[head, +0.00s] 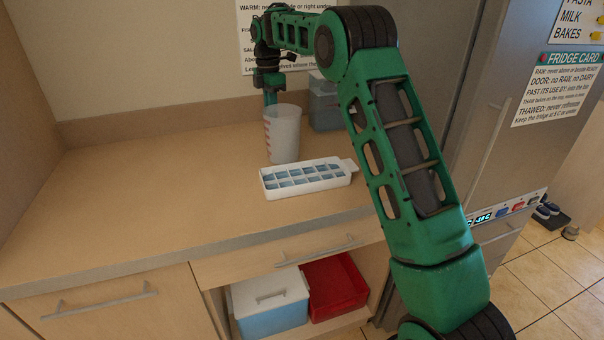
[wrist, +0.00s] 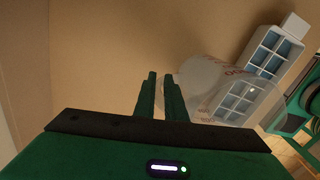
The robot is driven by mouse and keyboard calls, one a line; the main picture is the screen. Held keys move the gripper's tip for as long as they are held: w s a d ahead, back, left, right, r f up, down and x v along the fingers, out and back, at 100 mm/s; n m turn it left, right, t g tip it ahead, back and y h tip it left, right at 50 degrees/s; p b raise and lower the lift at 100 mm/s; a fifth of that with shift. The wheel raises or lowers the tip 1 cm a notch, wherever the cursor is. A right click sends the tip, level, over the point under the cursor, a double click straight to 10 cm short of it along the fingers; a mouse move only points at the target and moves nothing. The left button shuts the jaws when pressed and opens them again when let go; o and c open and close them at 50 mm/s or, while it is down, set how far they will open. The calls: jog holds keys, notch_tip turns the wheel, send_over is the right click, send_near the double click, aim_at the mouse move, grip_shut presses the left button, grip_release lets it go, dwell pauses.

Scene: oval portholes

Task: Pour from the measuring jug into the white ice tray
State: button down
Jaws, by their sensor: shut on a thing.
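The measuring jug (head: 284,136) is translucent white with red markings and looks upright over the counter, just behind the tray. I cannot tell whether its base touches the counter. My gripper (head: 269,97) comes down at the jug's left side and is shut on it; the exact grip is hard to see. In the wrist view the fingers (wrist: 160,78) are close together, with the jug (wrist: 200,80) to their right. The white ice tray (head: 310,188) lies flat in front of the jug, its cells bluish. In the wrist view the tray (wrist: 291,24) is partly seen through the jug. The jug's contents are unclear.
A grey-blue lidded container (head: 325,110) stands behind the jug at the right. The counter (head: 150,190) is clear to the left. The fridge (head: 520,110) rises at the right. Below, an open shelf holds a white-lidded blue box (head: 272,318) and a red bin (head: 335,290).

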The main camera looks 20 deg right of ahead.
jog(key=shift+r, duration=2.95)
